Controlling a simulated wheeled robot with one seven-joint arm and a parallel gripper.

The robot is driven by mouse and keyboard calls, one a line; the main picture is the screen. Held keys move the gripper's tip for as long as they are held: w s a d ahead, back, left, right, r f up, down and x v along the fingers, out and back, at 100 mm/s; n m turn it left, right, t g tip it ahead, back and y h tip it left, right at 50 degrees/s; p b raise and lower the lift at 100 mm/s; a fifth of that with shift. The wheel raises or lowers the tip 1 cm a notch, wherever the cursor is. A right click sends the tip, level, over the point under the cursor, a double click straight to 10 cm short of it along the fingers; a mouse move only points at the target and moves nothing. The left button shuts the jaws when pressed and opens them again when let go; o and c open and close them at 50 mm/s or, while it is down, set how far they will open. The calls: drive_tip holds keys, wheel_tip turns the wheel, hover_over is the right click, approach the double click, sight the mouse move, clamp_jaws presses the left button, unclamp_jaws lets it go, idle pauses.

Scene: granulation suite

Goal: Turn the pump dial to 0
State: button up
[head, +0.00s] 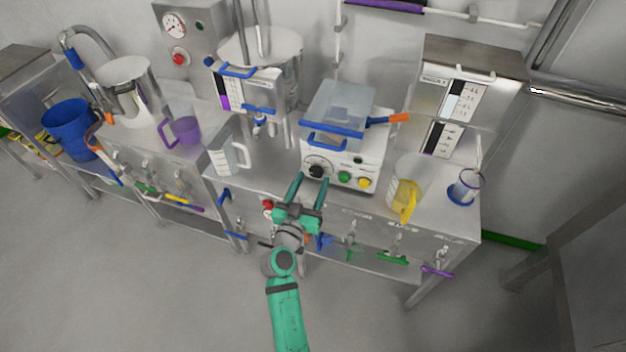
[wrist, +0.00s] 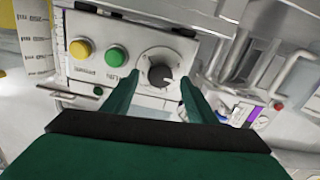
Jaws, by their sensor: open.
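The pump dial (head: 317,171) is a black round knob on the white front panel of a pump unit (head: 368,152) on the bench. In the wrist view the dial (wrist: 160,75) sits on a pale round scale plate, with a light pointer mark on its face; the scale figures are too small to read. My gripper (head: 309,180) is open in front of the dial. In the wrist view its green fingers (wrist: 158,82) stand to the left and right of the dial, and no contact shows.
A green button (head: 344,177) and a yellow button (head: 364,183) sit right of the dial. A clear jug with a yellow handle (head: 408,190) stands to the right, a clear measuring jug (head: 226,150) to the left. A clear-lidded box with an orange-ended lever (head: 398,118) tops the unit.

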drive_tip(key=shift+x, duration=0.8)
drive_tip(key=shift+c, duration=0.7)
drive_tip(key=c, duration=0.9)
drive_tip(key=shift+c, duration=0.2)
drive_tip(key=shift+n, duration=0.5)
drive_tip(key=n, duration=0.2)
drive_tip(key=shift+n, duration=2.3)
